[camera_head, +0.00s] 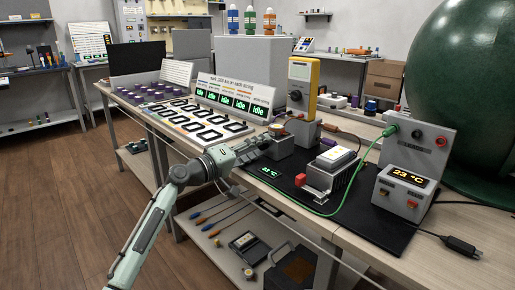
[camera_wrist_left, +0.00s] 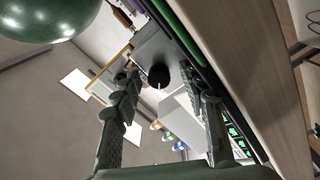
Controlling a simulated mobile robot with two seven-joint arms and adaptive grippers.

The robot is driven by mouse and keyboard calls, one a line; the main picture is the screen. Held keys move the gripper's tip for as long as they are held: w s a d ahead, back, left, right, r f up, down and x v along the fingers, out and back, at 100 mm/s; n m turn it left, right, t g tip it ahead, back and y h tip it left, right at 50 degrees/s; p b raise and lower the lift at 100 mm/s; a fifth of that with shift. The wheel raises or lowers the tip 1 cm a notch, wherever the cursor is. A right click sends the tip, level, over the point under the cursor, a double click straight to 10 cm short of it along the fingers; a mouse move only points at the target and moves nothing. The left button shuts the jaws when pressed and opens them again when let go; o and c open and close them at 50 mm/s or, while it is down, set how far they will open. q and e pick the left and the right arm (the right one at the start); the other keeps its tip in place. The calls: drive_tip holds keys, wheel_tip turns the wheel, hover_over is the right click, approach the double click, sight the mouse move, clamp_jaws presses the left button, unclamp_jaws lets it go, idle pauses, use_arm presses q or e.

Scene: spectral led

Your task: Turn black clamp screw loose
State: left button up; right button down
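The black clamp screw (camera_wrist_left: 158,75) is a round dark knob on the face of a grey block (camera_wrist_left: 153,45) in the left wrist view. In the head view the grey block (camera_head: 285,146) stands on the bench, and I cannot make out the knob behind my gripper. My left gripper (camera_head: 266,145) reaches in from the left, close to that block. In the left wrist view its two fingers (camera_wrist_left: 168,90) are spread apart, with the knob between them in the picture. I cannot tell whether either finger touches it. My right gripper is not in view.
A yellow meter (camera_head: 303,80) stands behind the block. A finned heat sink (camera_head: 330,174) with a green cable and a control box (camera_head: 403,190) stand to the right on a black mat (camera_head: 365,222). Idle displays (camera_head: 233,104) stand at the left. A large green sphere (camera_head: 455,70) is at the right.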

use_arm(q)
drive_tip(key=v, duration=1.2)
drive_tip(key=shift+r, duration=0.1)
idle(1.4)
